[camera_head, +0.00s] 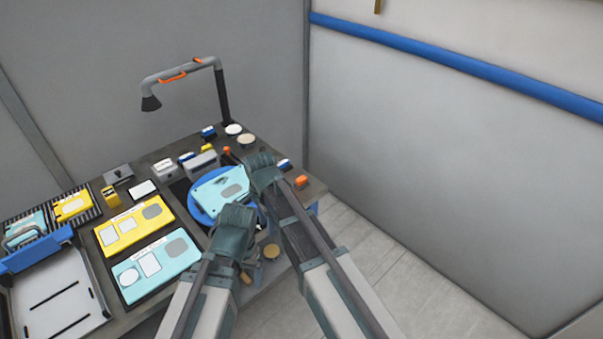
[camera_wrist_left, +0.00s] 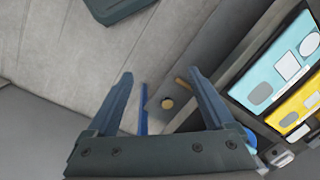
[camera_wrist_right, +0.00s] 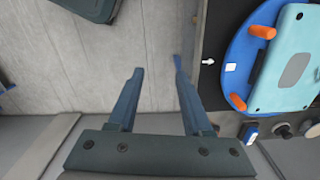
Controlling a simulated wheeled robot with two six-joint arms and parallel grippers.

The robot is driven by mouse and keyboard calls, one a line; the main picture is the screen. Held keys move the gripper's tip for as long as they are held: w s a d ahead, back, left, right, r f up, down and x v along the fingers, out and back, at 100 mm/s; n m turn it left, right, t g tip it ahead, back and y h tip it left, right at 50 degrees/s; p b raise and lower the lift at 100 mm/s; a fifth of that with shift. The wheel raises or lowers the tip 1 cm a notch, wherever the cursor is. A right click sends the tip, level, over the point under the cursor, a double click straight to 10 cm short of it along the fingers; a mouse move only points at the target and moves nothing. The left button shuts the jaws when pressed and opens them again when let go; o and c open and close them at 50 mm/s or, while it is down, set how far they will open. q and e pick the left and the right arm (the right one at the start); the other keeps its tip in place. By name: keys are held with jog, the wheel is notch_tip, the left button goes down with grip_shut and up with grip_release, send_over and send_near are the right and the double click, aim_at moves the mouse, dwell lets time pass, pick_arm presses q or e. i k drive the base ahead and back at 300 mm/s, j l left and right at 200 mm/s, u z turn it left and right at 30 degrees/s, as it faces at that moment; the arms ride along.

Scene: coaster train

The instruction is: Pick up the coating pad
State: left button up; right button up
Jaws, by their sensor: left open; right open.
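I cannot tell for sure which item is the coating pad. A small blue-and-white block (camera_head: 284,164) sits near the table's right edge, just beyond my right gripper; what looks like the same block shows in the right wrist view (camera_wrist_right: 250,132). Another blue-and-white block (camera_head: 208,132) stands at the back. My right gripper (camera_wrist_right: 158,66) is open and empty, beside the blue round holder (camera_wrist_right: 238,55), which carries a light-blue plate (camera_wrist_right: 272,80) with orange clamps. My left gripper (camera_wrist_left: 158,74) is open and empty, over the table's front edge. In the head view, the arms hide part of the holder.
Yellow (camera_head: 133,225) and light-blue (camera_head: 155,266) panels lie on the table left of my grippers. A white tray (camera_head: 58,300) and a blue-handled rack (camera_head: 35,252) are at far left. A bent lamp (camera_head: 222,90) stands at the back. A wall closes off the right.

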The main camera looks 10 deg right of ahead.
aim_at(302, 182)
jog(key=i+l+u, duration=0.1)
jog(key=l, duration=0.25)
jog(key=i+l+u, duration=0.1)
jog(key=i+l, duration=0.35)
jog(key=l, duration=0.25)
jog(key=i+l+u, duration=0.15)
jog(key=l, duration=0.2)
jog(key=i+l+u, duration=0.1)
jog(key=l, duration=0.3)
jog(key=i, duration=0.1)
